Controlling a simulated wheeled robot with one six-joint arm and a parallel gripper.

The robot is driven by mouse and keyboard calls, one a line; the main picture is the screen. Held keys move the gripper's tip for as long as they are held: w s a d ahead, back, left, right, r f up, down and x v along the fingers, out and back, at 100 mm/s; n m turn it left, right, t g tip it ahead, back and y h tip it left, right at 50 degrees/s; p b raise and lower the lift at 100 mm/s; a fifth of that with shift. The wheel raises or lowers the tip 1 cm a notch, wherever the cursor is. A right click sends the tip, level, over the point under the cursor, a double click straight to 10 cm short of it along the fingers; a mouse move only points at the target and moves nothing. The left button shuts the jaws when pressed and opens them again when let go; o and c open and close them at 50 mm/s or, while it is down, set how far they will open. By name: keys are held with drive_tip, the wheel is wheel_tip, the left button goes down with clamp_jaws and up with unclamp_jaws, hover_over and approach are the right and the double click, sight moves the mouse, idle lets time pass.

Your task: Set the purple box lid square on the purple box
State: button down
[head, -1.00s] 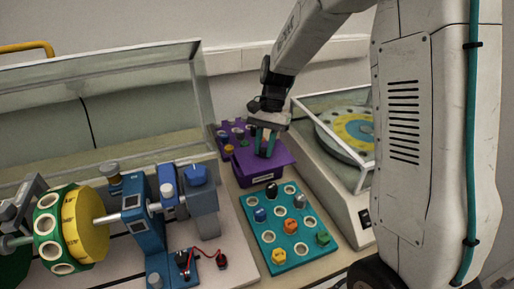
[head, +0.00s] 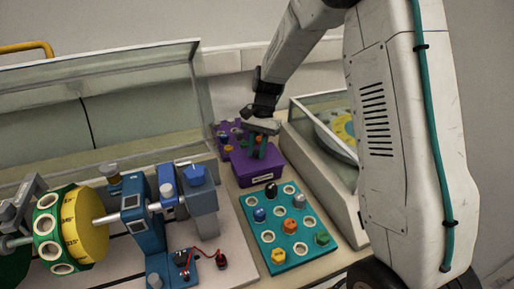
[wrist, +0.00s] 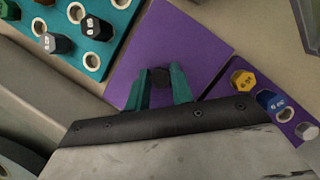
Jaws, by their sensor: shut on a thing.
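The purple box (head: 262,180), with a pale label on its front, stands on the bench in the middle of the head view. The flat purple lid (head: 276,160) lies over it and looks roughly lined up with it. Whether the lid is fully seated is too small to tell. My gripper (head: 260,152) is above the lid, its teal fingers shut on the lid's dark knob. In the wrist view the lid (wrist: 165,45) spreads out ahead of my gripper (wrist: 160,88), with the knob between the fingers. The lid hides the box there.
A purple rack (head: 226,128) with several coloured weights stands close behind the box. A teal rack (head: 270,236) with weights is in front. A balancing rig (head: 130,220) is at left. A glass-covered turntable unit (head: 318,190) stands close at right.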

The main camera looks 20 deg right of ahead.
drive_tip(key=shift+f, duration=0.2)
drive_tip(key=c, duration=1.2)
unclamp_jaws()
